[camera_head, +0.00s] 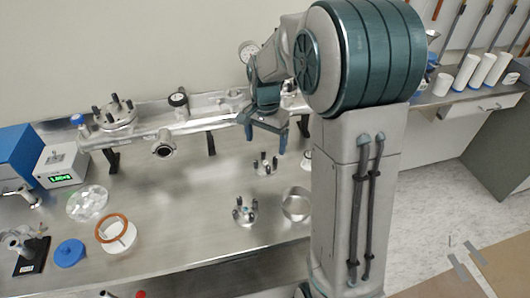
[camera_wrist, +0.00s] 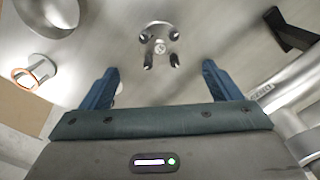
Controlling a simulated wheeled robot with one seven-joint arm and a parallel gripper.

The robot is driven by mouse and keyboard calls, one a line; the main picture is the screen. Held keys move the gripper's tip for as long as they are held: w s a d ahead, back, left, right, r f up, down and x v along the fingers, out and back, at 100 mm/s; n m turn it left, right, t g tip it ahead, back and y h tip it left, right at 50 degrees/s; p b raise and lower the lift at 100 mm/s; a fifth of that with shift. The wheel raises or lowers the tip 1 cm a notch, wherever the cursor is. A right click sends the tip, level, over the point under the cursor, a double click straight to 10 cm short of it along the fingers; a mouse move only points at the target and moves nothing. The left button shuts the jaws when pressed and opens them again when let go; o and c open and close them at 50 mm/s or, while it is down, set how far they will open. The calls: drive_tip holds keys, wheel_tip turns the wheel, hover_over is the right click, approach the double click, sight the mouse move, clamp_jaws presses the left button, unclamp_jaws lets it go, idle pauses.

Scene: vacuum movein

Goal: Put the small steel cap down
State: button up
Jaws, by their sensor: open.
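My gripper (camera_head: 265,137) is open above the steel bench, in front of the steel pipe line. A similar steel piece with black-tipped posts (camera_head: 244,213) stands nearer the bench's front edge.
The pipe line (camera_head: 185,125) on black brackets runs behind. A white roll with an orange ring (camera_head: 118,243), a blue disc (camera_head: 69,253) and a clear dish (camera_head: 87,202) lie left. The middle bench is free.

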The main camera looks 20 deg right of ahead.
drive_tip(key=s+r+n+t, duration=0.1)
drive_tip(key=s+r+n, duration=0.2)
drive_tip(key=s, duration=0.7)
drive_tip(key=s+r+n+t, duration=0.1)
drive_tip(key=s+r+n, duration=0.2)
drive_tip(key=s, duration=0.7)
drive_tip(key=n, duration=0.2)
drive_tip(key=shift+s+n+t, duration=0.25)
drive_tip(key=shift+n+t, duration=0.15)
